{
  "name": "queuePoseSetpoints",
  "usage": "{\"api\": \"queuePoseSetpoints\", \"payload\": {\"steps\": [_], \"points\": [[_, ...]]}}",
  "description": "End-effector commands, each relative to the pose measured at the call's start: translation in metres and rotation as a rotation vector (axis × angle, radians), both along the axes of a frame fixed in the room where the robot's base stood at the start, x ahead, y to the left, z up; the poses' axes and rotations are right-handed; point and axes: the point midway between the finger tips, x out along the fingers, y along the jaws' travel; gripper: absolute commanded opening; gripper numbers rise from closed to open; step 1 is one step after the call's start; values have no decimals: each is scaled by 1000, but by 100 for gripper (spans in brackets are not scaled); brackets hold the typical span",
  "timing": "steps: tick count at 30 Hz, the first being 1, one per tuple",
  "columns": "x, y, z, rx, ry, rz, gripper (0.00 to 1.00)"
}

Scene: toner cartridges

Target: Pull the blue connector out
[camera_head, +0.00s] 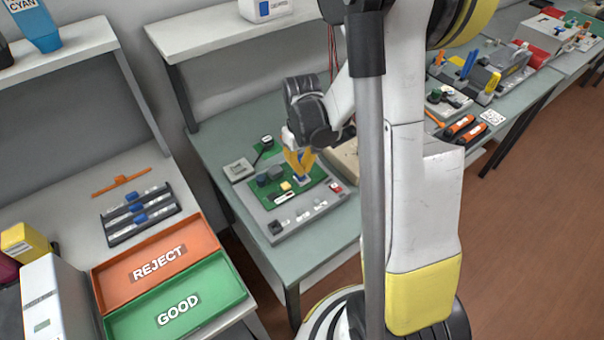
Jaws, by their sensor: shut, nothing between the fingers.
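A green circuit board (262,197) lies on a grey test fixture (300,216) on the middle bench. My gripper (300,171) has yellow fingers that point down over the upper right part of the board. The fingers are shut and empty. A small pale blue and white part (303,181) sits right under the fingertips; it may be the blue connector, but it is too small and partly covered to be sure. I cannot tell whether the fingertips touch it.
Dark round parts (273,174) and a yellow block (285,186) stand on the board close to my fingers. A small grey device (239,170) lies at the left. The orange REJECT tray (213,243) and green GOOD tray (236,297) are on the left bench.

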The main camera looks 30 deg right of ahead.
Motion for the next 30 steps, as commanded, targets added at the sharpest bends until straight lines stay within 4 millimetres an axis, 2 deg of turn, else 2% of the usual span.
{"api": "queuePoseSetpoints", "payload": {"steps": [30], "points": [[0, 1, 16, 2, 0, 0, 0]]}}
